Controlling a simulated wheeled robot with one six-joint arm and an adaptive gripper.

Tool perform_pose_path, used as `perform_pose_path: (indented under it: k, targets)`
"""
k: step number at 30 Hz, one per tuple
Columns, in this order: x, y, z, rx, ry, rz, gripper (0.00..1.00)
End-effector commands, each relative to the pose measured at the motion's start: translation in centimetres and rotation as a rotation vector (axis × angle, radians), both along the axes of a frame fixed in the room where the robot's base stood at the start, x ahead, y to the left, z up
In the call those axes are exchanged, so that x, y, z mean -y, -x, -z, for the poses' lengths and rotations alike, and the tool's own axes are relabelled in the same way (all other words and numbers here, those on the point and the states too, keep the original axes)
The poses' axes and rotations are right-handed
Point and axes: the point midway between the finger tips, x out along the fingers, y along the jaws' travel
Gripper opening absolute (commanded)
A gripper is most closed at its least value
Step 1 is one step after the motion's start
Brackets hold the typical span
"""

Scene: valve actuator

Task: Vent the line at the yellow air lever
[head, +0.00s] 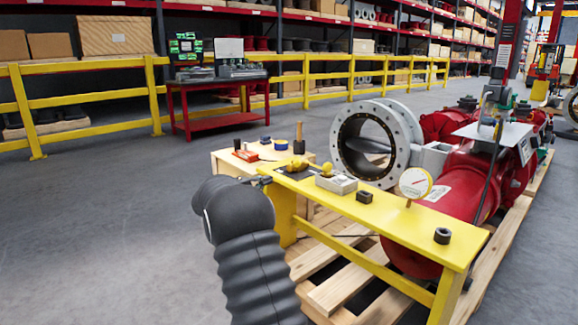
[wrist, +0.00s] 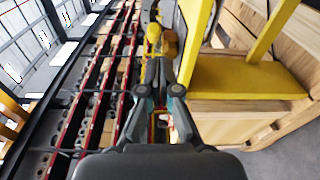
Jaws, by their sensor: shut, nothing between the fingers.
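The yellow air lever (head: 298,165) sits at the far left end of the yellow bench (head: 400,217) in the head view. In the wrist view a yellow part that looks like the lever (wrist: 154,38) is just beyond my fingertips, straight ahead. My gripper (wrist: 160,72) is shut and empty, its two fingers together and pointing at that yellow part. I cannot tell whether the fingertips touch it. In the head view my dark arm hides most of the gripper, close to the bench's left end.
A grey box with a yellow knob (head: 336,182), a round gauge (head: 415,183) and a black nut (head: 442,236) stand along the bench. A wooden crate (head: 232,165) with tools is behind its left end. A red valve actuator (head: 470,190) is behind right. The left floor is clear.

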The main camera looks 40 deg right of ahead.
Motion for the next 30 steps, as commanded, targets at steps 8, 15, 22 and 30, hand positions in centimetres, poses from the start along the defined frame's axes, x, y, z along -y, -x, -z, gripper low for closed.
perform_pose_path:
  k: [8, 15, 22, 30]
  targets:
    - [1.8, -4.8, 2.6, -0.018, 0.177, -0.051, 0.00]
    - [3.2, -5.7, 2.7, -0.018, 0.205, -0.060, 0.00]
    - [6.8, -6.6, 2.1, -0.017, 0.204, -0.058, 0.00]
    - [10.9, -7.7, 1.5, -0.019, 0.203, -0.059, 0.00]
